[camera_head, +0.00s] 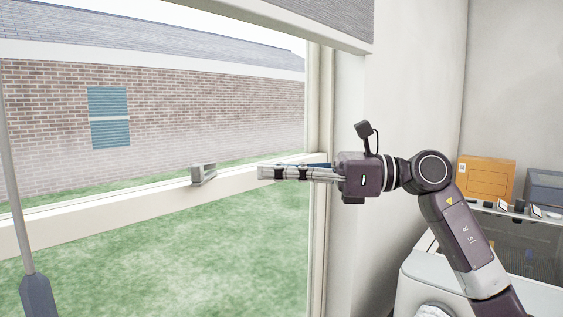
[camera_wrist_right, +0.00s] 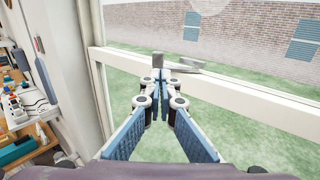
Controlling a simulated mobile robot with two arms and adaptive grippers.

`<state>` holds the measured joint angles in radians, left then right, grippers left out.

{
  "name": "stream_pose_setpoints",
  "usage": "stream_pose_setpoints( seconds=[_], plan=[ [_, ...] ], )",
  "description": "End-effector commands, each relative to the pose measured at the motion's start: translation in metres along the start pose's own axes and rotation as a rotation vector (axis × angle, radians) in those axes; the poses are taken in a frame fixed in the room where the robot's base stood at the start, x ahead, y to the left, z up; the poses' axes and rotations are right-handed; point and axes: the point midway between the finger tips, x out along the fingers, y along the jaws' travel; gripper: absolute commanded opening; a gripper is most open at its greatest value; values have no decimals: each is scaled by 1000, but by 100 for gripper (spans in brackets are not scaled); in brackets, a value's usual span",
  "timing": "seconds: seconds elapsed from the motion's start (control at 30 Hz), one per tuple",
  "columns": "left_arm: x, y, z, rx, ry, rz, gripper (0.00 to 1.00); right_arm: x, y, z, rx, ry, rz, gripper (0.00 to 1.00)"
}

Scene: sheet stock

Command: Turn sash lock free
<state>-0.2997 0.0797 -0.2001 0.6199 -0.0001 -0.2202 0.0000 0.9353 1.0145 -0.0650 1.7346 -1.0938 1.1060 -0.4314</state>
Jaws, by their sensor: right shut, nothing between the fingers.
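The sash lock (camera_head: 204,173) is a small grey metal piece on the white meeting rail (camera_head: 110,205) of the window. It also shows in the wrist view (camera_wrist_right: 184,66), just beyond my fingertips. My right gripper (camera_head: 262,173) is shut and empty. It points left along the rail, and in the head view a gap lies between its tips and the lock. In the wrist view (camera_wrist_right: 161,72) its tips overlap the lock's near side; contact cannot be told. My left gripper is not in view.
A white window frame post (camera_head: 317,200) stands beside my right arm. A grey blind (camera_head: 310,15) hangs above. An orange box (camera_head: 487,178) and small items sit on a shelf at the right. Outside the glass are grass and a brick building (camera_head: 190,115).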

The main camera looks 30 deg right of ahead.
Motion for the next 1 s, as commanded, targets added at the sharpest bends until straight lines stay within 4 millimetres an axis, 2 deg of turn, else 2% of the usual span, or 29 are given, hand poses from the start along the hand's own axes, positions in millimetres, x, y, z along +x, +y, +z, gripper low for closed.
stream_pose_setpoints(
  seconds=[0.03, 0.2, 0.4, 0.6, 1.0],
  plan=[
    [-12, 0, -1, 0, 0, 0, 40, 13, 2, 6, 0, -1, 5, 0],
    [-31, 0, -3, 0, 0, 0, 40, 50, 1, 7, 1, -2, 5, 0],
    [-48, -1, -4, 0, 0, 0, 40, 80, 1, 5, 2, -2, 3, 0],
    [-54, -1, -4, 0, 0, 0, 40, 93, 1, 2, 1, -3, 1, 0],
    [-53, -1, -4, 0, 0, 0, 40, 94, 0, 0, 1, -2, -1, 0]
  ],
)
